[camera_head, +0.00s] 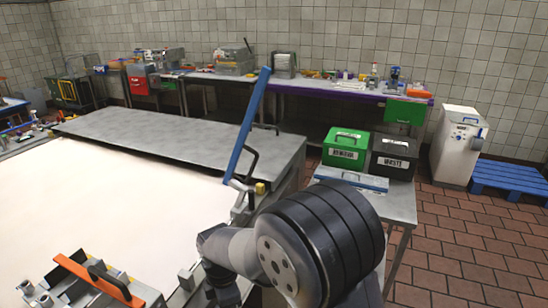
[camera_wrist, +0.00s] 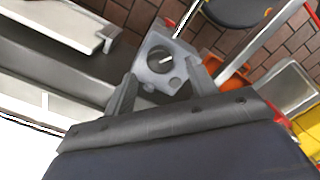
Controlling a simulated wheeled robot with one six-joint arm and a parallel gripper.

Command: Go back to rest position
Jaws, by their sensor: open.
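My gripper (camera_wrist: 163,76) shows in the wrist view with its two dark fingers spread apart. A grey control box with a round black knob (camera_wrist: 160,58) appears between and just beyond the fingertips. I cannot tell how far it is from the fingers, but they are not closed on it. In the head view my arm's dark, ribbed joint fills the lower middle, beside the right edge of the white work surface (camera_head: 110,195). My gripper cannot be made out clearly there.
A steel side table (camera_head: 398,200) carries a green box (camera_head: 346,147) and a dark box (camera_head: 393,156). Open tiled floor (camera_head: 450,240) is at the right.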

